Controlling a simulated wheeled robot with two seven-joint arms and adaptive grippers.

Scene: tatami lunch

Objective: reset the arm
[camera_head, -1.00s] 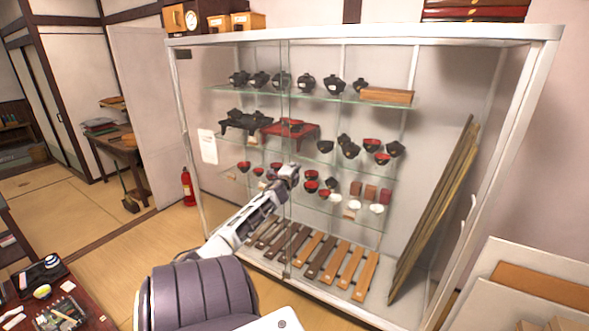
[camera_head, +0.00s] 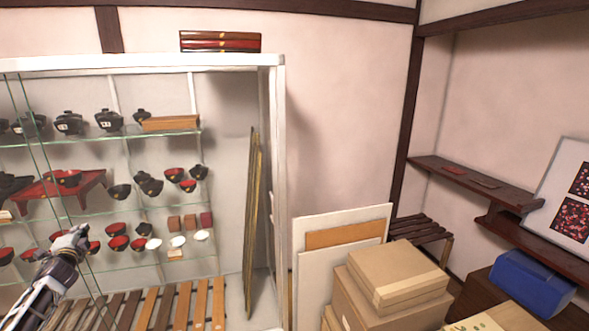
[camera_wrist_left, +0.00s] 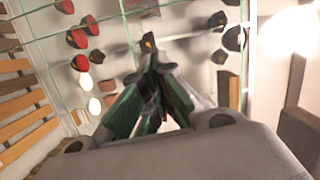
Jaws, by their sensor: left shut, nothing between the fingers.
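My left gripper (camera_head: 72,240) is at the left of the head view, in front of the glass display cabinet. Its arm comes up from the lower left corner. In the left wrist view the gripper's fingers (camera_wrist_left: 150,85) are together and hold nothing. Behind them, blurred, are the cabinet's bowls and wooden boards. I cannot tell how far the fingertips are from the glass. My right gripper is in neither view.
The display cabinet (camera_head: 276,180) holds black and red bowls (camera_head: 68,122) on glass shelves. Cardboard boxes (camera_head: 395,280) and leaning panels (camera_head: 310,275) stand right of it. A dark wall shelf (camera_head: 470,180) and a blue box (camera_head: 532,283) are at the right.

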